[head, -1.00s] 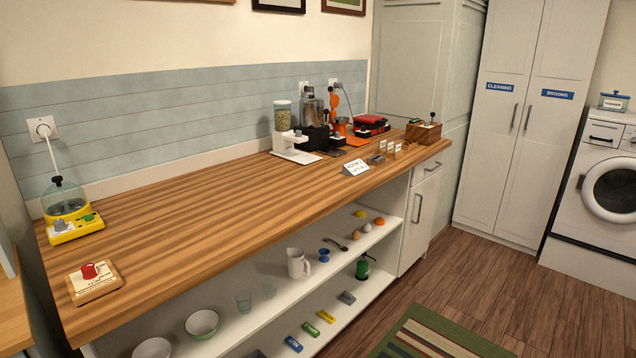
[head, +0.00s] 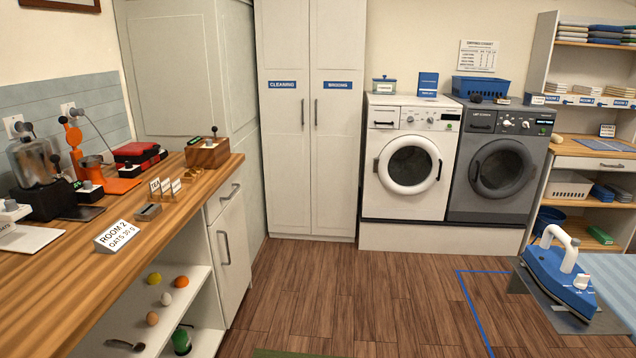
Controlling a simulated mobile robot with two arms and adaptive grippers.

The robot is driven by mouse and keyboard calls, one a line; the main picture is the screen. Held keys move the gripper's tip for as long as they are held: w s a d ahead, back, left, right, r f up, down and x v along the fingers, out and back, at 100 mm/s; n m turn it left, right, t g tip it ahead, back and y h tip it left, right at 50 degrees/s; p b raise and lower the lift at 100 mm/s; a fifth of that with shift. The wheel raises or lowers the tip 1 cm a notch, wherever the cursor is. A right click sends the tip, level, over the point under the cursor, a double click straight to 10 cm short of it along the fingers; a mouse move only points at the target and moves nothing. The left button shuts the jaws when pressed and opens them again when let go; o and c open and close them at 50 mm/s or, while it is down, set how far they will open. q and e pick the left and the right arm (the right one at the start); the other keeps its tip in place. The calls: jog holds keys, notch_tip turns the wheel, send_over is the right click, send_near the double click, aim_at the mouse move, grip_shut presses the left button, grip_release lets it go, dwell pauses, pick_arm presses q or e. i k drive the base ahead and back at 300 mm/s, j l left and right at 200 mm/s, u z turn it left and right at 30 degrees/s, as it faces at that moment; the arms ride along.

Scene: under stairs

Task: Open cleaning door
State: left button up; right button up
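The tall white cabinet stands against the back wall in the head view. Its left door, the cleaning door (head: 284,150), carries a blue label (head: 282,85) reading CLEANING and is shut. A vertical grey handle (head: 295,112) sits near its right edge. The door beside it, labelled BROOMS (head: 337,150), is shut too, with its handle near its left edge. Neither of my grippers shows in the head view.
A wooden counter (head: 75,270) with appliances runs along the left. A white washer (head: 407,165) and a grey machine (head: 495,170) stand right of the cabinet. A blue iron (head: 560,283) is at lower right. Wooden floor (head: 330,290) before the cabinet is clear.

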aim_at(282, 26)
jog(key=i, duration=1.8)
jog(key=i+l+u, duration=0.15)
jog(key=i, duration=0.3)
jog(key=i+l+u, duration=0.15)
jog(key=i, duration=0.3)
jog(key=i+l+u, duration=0.15)
jog(key=i, duration=0.3)
jog(key=i+l+u, duration=0.15)
jog(key=i+l, duration=0.2)
jog(key=i, duration=0.1)
